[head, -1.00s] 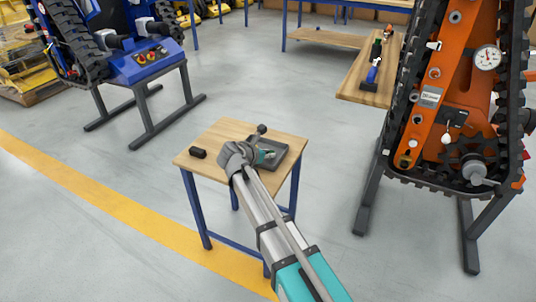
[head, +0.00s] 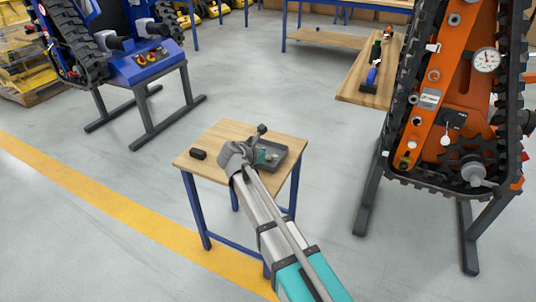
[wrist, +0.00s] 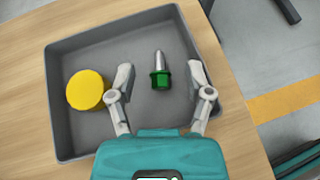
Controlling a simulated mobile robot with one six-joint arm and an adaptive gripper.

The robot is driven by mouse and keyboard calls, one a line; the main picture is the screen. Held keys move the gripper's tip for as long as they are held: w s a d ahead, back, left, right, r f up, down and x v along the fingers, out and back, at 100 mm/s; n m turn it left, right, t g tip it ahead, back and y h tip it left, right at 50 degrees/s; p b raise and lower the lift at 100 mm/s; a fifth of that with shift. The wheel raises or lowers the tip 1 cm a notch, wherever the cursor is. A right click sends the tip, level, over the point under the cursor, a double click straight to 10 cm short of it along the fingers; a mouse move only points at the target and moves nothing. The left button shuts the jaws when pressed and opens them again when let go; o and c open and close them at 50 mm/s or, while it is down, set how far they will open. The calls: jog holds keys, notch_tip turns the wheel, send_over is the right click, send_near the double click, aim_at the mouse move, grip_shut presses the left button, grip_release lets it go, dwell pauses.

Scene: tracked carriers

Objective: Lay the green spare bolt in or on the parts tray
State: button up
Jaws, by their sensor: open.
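The green spare bolt (wrist: 160,72), with a green head and a silver shank, lies in the grey parts tray (wrist: 62,130) in the wrist view. My gripper (wrist: 160,75) is open over the tray, with one finger on each side of the bolt and gaps between them. In the head view my gripper (head: 262,152) is above the parts tray (head: 280,158) on the small wooden table. The bolt is not discernible in the head view, where my arm covers part of the tray.
A round yellow object (wrist: 87,90) is in the left side of the tray. A small black object (head: 198,154) lies on the left of the small table (head: 225,135). An orange tracked carrier (head: 450,100) stands right, a blue one (head: 145,65) back left. Open floor lies between.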

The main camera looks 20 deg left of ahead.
notch_tip(320, 180, up, 8)
jog(key=p, duration=0.8)
jog(key=shift+r, duration=0.2)
dwell(0.8)
jog(key=shift+d, duration=0.1)
